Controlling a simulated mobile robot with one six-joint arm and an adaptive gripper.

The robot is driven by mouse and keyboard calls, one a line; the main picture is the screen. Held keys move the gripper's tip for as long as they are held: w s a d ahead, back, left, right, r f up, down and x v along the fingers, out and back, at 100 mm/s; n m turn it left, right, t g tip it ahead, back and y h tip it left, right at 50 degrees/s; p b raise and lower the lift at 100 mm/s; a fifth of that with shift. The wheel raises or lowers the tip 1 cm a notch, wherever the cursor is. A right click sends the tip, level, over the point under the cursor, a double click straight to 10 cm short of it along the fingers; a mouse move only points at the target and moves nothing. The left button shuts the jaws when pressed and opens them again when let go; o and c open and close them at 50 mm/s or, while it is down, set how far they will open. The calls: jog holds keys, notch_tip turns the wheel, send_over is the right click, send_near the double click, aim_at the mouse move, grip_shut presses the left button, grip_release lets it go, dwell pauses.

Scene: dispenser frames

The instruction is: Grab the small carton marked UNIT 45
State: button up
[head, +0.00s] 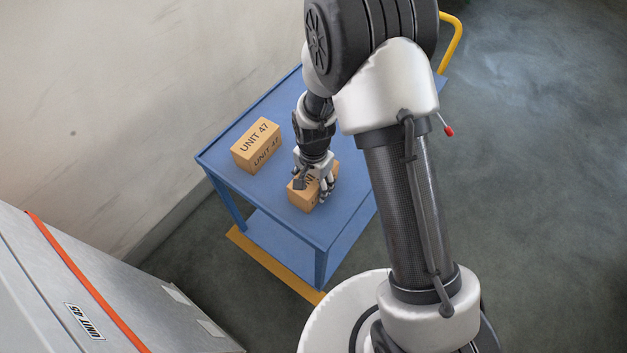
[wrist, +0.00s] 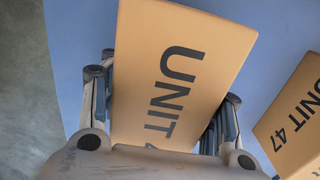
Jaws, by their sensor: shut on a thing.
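A small tan carton (head: 301,200) stands near the front end of the blue cart's top. My gripper (head: 313,187) is above it with a finger on each side, shut on it. In the wrist view the held carton (wrist: 205,45) fills the middle between my fingers. Its top reads "UNIT" and the start of a 4; the last digit is hidden by my gripper. A second tan carton (head: 257,146), marked UNIT 47, stands behind and to the left on the cart. It also shows at the right edge of the wrist view (wrist: 285,125).
The blue cart (head: 225,160) has a lower shelf and a yellow handle (head: 452,42). A wall runs along its left. A grey cabinet (head: 150,290) with an orange stripe and a UNIT 45 label (head: 84,321) stands at lower left. The floor at right is clear.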

jog(key=c, duration=0.4)
